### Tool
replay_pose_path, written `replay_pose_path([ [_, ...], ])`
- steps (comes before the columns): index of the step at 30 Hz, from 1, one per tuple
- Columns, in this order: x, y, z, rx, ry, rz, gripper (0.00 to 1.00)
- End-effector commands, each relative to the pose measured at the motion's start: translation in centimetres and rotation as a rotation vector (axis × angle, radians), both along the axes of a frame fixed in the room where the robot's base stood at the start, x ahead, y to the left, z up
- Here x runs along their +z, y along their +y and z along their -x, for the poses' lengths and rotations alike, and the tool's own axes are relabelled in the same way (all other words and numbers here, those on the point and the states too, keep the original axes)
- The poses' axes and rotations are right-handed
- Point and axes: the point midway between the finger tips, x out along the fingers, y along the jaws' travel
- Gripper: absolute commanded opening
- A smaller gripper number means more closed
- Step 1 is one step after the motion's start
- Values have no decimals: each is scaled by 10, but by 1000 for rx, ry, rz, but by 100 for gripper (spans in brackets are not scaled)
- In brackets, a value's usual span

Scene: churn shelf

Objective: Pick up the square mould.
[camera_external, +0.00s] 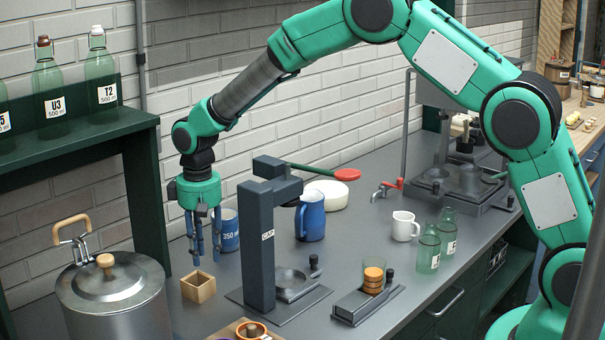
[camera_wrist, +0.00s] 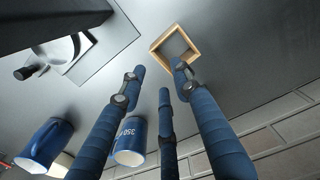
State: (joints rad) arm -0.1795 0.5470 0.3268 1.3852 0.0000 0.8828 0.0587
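The square mould (camera_external: 198,287) is a small open-topped wooden frame standing on the grey worktop, left of the dark press stand. In the wrist view the square mould (camera_wrist: 156,46) shows at top centre, just beyond the fingertips. My gripper (camera_external: 204,254) has blue jointed fingers pointing down, above and slightly behind the mould, apart from it. In the wrist view my gripper (camera_wrist: 160,75) has its fingertips spread with nothing between them; one fingertip overlaps the mould's near edge in the picture.
A dark press stand (camera_external: 260,260) is right of the mould. A blue 350 ml cup (camera_external: 230,236) stands close behind my fingers, with a blue jug (camera_external: 311,218) farther right. A metal pot (camera_external: 115,300) is at left, below a green shelf (camera_external: 70,140). A wooden tray (camera_external: 225,332) is in front.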

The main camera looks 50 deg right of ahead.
Motion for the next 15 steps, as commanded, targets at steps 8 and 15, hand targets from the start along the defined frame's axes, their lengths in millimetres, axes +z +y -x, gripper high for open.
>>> replay_pose_path([
  [8, -20, 0, 0, 0, 0, 0, 32],
  [15, -20, 0, 0, 0, 0, 0, 32],
])
